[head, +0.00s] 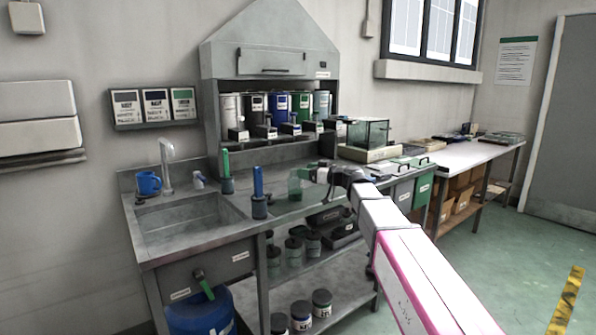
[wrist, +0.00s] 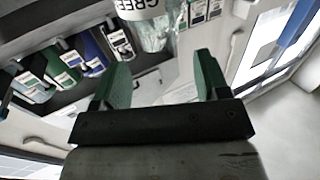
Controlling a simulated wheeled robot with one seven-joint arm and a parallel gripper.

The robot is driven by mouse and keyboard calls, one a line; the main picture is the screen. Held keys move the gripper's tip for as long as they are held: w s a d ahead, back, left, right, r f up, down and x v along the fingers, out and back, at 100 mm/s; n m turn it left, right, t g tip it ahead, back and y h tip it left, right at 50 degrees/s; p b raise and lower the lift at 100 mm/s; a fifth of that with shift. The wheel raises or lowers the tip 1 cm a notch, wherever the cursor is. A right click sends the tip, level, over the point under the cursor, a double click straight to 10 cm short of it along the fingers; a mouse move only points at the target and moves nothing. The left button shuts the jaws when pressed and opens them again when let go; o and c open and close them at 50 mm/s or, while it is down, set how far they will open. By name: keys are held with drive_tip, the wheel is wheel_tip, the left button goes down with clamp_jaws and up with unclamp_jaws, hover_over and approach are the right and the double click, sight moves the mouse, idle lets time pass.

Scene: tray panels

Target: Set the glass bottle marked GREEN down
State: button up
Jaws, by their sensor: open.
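The glass bottle marked GREEN (head: 295,188) is a small greenish clear bottle. It appears to stand upright on the steel counter (head: 225,205), right of the sink. In the wrist view the bottle (wrist: 155,32) shows at the top edge, with a white label reading "GREE" cut off by the frame. My gripper (head: 318,175) is just right of the bottle in the head view. In the wrist view its two green-padded fingers (wrist: 160,72) are spread apart with nothing between them, and the bottle lies beyond the fingertips.
A green-handled brush (head: 226,170) and a blue-handled brush (head: 258,190) stand in holders left of the bottle. The sink (head: 190,217) is further left. Coloured canisters (head: 279,106) line the hood behind. A glass case (head: 368,135) stands at the back right.

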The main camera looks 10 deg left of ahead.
drive_tip(key=v, duration=0.7)
drive_tip(key=s+d+f+m+g+h, duration=0.1)
drive_tip(key=s+d+f+m+h, duration=0.2)
drive_tip(key=f, duration=0.5)
drive_tip(key=s+d+f+m+h, duration=0.1)
drive_tip(key=d+f+h, duration=0.1)
drive_tip(key=d+f, duration=0.45)
drive_tip(key=s+d+f+m+g+h, duration=0.1)
drive_tip(key=s+d+f+m+h, duration=0.15)
drive_tip(key=f, duration=0.65)
drive_tip(key=s+d+f+m+g+h, duration=0.1)
drive_tip(key=s+d+f+m+h, duration=0.3)
drive_tip(key=s+d+f, duration=0.3)
drive_tip(key=s+d+f+m+g+h, duration=0.2)
drive_tip(key=s+d+f+m+h, duration=0.2)
drive_tip(key=s+d+f, duration=0.3)
drive_tip(key=d+f+h, duration=0.1)
drive_tip(key=d+f, duration=0.3)
drive_tip(key=d, duration=0.2)
drive_tip(key=shift+s+d+h, duration=0.3)
drive_tip(key=shift+s+h, duration=0.05)
